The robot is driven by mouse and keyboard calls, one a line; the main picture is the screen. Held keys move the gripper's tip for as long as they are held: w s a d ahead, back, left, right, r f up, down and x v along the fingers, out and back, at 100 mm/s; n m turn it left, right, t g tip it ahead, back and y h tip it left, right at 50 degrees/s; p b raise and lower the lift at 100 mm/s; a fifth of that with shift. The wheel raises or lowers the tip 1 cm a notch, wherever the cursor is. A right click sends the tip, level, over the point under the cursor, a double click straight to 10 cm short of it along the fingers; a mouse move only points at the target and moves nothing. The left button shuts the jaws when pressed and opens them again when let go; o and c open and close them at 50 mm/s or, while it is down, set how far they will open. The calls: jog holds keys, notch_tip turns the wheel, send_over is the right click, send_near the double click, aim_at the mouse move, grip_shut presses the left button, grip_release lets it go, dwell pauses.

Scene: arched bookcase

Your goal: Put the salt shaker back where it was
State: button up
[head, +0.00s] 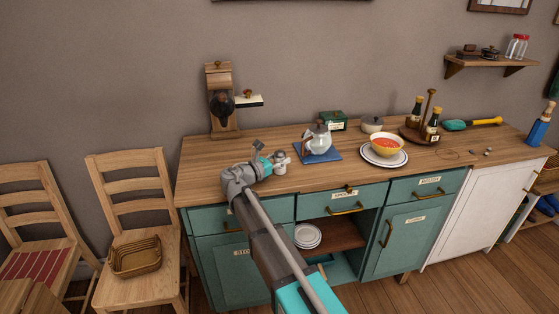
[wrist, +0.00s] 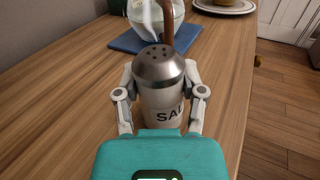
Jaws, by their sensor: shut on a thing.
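The salt shaker (wrist: 162,92) has a white body with dark letters and a domed metal cap with holes. It stands upright between the fingers of my gripper (wrist: 160,98) in the wrist view. My gripper is shut on it, with one finger on each side. In the head view my gripper (head: 277,161) is over the left part of the wooden counter (head: 225,163), left of the glass pot. The shaker's base is hidden, so I cannot tell whether it touches the counter.
The glass pot (head: 319,139) stands on a blue mat (head: 302,153). A soup bowl (head: 387,146) on plates, a bottle stand (head: 416,136) and a green box (head: 334,121) are farther right or behind. A coffee grinder (head: 221,100) stands back left. A wall shelf (head: 490,64) holds red-capped jars (head: 517,47).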

jog(key=shift+f, duration=0.1)
jog(key=o, duration=1.2)
jog(key=v, duration=1.2)
dwell(0.3)
